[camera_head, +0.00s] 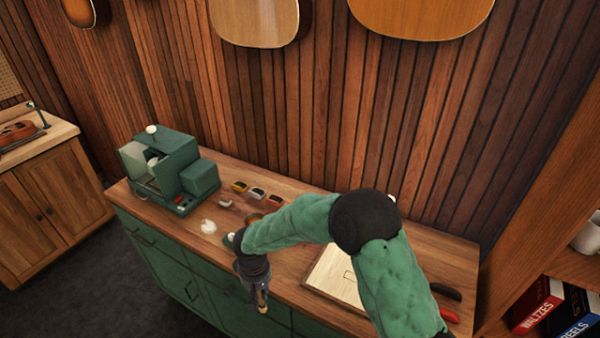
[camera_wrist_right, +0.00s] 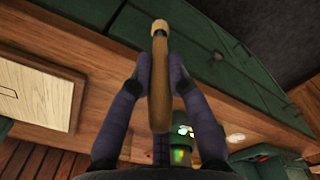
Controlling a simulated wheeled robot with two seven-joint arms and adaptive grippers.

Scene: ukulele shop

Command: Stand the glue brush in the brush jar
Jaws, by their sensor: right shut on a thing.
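My right gripper (camera_head: 258,286) hangs at the front edge of the wooden counter, pointing down. In the head view only a small part of the brush (camera_head: 262,301) shows below the fingers. I cannot make out the brush jar for certain; my right arm covers part of the counter. My left gripper is not in view.
A green machine (camera_head: 170,165) stands at the counter's left end. Several small coloured items (camera_head: 257,192) and a white lump (camera_head: 208,226) lie beside it. A pale board (camera_head: 335,275) lies to the right, near black and red handles (camera_head: 445,292). Wood-slat wall behind.

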